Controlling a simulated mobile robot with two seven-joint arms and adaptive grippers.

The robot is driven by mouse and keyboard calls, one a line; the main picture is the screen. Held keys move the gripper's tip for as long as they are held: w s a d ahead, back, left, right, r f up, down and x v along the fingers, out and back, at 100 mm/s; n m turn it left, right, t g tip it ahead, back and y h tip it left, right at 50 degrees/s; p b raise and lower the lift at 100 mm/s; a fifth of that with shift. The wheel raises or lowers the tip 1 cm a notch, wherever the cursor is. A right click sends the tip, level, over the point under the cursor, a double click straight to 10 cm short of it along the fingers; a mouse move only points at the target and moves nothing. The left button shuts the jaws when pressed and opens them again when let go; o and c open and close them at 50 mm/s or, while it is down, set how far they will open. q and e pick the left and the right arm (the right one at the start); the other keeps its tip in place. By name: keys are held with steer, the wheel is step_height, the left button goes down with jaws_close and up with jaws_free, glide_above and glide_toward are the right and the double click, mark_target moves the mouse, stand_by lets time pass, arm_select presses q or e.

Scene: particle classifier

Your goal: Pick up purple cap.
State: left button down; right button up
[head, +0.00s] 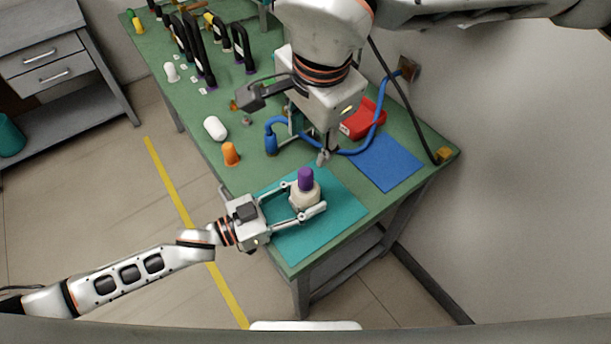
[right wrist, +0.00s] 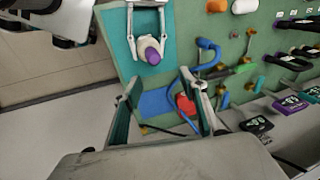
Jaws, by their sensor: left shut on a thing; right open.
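The purple cap (head: 306,179) sits on top of a cream-coloured bottle (head: 304,199), which stands upright over the teal mat (head: 345,212). My left gripper (head: 304,198) is shut around the bottle's body, below the cap. The purple cap also shows in the right wrist view (right wrist: 153,57), with the left gripper's fingers (right wrist: 147,30) around the bottle. My right gripper (right wrist: 158,98) is open and empty. In the head view it hangs above the table, behind the bottle, and its arm hides part of the table.
A blue mat (head: 382,162) and a red container (head: 362,119) lie behind and right of the bottle. A blue tube (head: 343,152) curves across the table. An orange cone-like piece (head: 231,154) and a white cylinder (head: 215,128) stand to the left. Several black-handled tools stand farther back.

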mark_target(306, 171)
steer(key=f+n, duration=0.3)
steer(key=n, duration=0.1)
steer(key=f+n, duration=0.4)
steer(key=n, duration=0.1)
steer(key=w+f+n+t+y, duration=0.1)
steer(key=f+n, duration=0.2)
steer(key=n, duration=0.2)
steer(key=shift+a+f, duration=0.4)
steer(key=c, duration=1.1)
